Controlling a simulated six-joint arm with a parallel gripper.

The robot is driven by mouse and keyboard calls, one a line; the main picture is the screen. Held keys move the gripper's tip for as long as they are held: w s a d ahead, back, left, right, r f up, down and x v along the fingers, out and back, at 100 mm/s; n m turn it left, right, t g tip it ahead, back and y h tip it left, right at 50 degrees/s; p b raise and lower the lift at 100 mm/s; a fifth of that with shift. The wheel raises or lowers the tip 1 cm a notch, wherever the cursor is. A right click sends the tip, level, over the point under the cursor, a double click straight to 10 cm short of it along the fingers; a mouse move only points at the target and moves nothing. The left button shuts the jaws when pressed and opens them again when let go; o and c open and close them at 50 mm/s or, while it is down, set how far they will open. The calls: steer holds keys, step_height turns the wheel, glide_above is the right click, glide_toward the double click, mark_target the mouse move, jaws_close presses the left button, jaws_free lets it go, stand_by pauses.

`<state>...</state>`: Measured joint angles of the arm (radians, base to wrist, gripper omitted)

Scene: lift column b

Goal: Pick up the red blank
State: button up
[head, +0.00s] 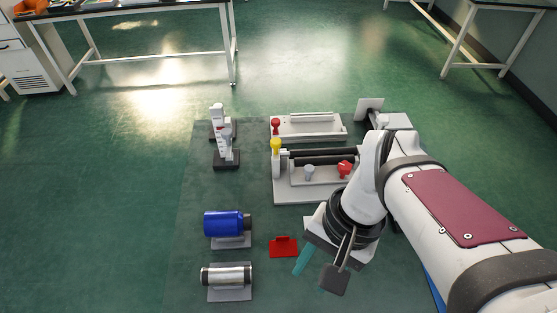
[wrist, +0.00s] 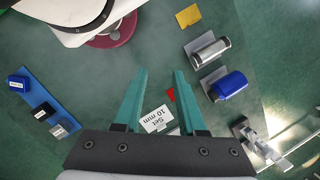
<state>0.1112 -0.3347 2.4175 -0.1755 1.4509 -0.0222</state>
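The red blank (head: 283,247) is a small flat red piece lying on the dark green mat, left of my gripper (head: 313,275) in the head view. In the wrist view, a small part of the red blank (wrist: 171,94) shows beside the inner side of the right finger, which seems to hide the rest. My gripper (wrist: 160,72) has two teal fingers spread apart, with nothing held between them. It is apart from the blank and appears to be above the mat.
A blue cylinder (head: 224,224) and a silver cylinder (head: 226,275) lie on grey cradles to the left. A grey fixture (head: 290,191) with coloured knobs stands behind the blank. A white "Set 10 mm" card (wrist: 157,119) shows between the fingers. A yellow piece (wrist: 189,16) lies farther off.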

mark_target(289, 238)
steer(key=w+d+f+m+g+y, duration=0.1)
steer(key=w+d+f+m+y, duration=0.2)
steer(key=w, duration=0.3)
steer(key=w+d+f+m+y, duration=0.3)
steer(key=w, duration=0.3)
steer(key=w+d+f+m+t+y, duration=0.1)
steer(key=d+f, duration=0.1)
steer(key=f, duration=0.1)
steer(key=w+d+f+m+y, duration=0.1)
steer(key=d+f+m+y, duration=0.1)
steer(key=d+f, duration=0.1)
steer(key=w+d+f+m+t+y, duration=0.1)
steer(key=w+d+f, duration=0.1)
steer(key=f, duration=0.3)
steer(key=shift+d+f+m+t+y, duration=0.1)
steer(key=shift+d+m+t+y, duration=0.2)
steer(key=shift+d+m, duration=0.15)
steer(key=x, duration=1.5)
steer(key=shift+a+f, duration=0.1)
steer(key=shift+a, duration=0.25)
jaws_close()
